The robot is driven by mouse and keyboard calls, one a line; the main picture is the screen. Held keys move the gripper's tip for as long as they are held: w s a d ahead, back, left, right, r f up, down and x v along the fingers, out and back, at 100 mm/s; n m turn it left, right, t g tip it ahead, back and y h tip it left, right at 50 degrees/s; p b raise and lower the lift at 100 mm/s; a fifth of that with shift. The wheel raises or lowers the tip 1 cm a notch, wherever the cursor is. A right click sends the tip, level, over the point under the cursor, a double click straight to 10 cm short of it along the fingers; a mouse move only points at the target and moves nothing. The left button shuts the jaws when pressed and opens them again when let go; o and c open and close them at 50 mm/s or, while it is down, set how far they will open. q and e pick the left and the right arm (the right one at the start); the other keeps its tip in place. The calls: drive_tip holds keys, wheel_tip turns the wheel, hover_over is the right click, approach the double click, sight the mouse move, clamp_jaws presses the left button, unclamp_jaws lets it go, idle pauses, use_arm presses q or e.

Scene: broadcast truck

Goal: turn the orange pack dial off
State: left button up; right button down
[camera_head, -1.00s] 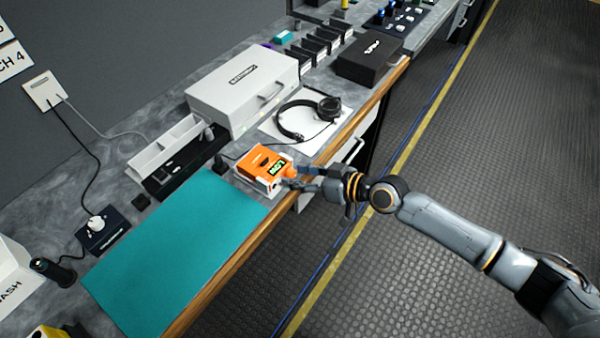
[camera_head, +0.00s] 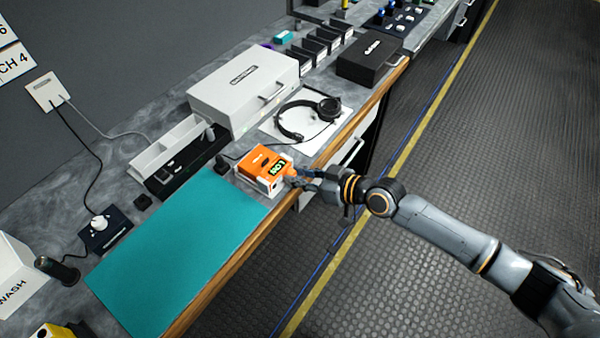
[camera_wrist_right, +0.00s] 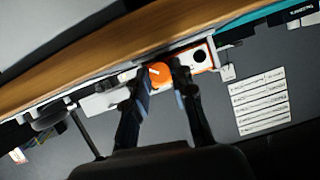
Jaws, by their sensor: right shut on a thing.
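The orange pack (camera_head: 264,165) sits on the counter near its wooden front edge, with a lit green display on its front face. Its orange dial (camera_wrist_right: 160,74) shows in the right wrist view, round with a pale line across it. My right gripper (camera_head: 294,179) reaches the front of the pack from the right. In the right wrist view my right gripper (camera_wrist_right: 163,84) has a finger on each side of the dial and is shut on it. In the head view the fingers hide most of the dial. My left gripper is not in view.
A teal mat (camera_head: 175,250) lies left of the pack. Headphones (camera_head: 307,117) rest on a white sheet behind it, beside a large white case (camera_head: 243,88). A black case (camera_head: 371,58) stands farther along. The floor (camera_head: 480,150) in front is clear.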

drive_tip(key=shift+s+r+n+p, duration=0.1)
drive_tip(key=shift+r+n+p, duration=0.1)
drive_tip(key=shift+n+p, duration=0.4)
drive_tip(key=shift+s+a+f+n+t+h+p, duration=0.1)
drive_tip(key=shift+n+t+h+p, duration=0.5)
drive_tip(key=shift+p, duration=0.5)
drive_tip(key=shift+f+n+t+p, duration=0.1)
drive_tip(key=shift+n+t+p, duration=0.25)
drive_tip(key=shift+n, duration=0.25)
drive_tip(key=shift+f+n+t, duration=0.1)
drive_tip(key=shift+n+t, duration=0.45)
drive_tip(key=shift+n, duration=0.25)
drive_tip(key=shift+h, duration=0.3)
drive_tip(key=c, duration=1.1)
unclamp_jaws()
drive_tip(key=shift+s, duration=0.1)
drive_tip(key=v, duration=0.8)
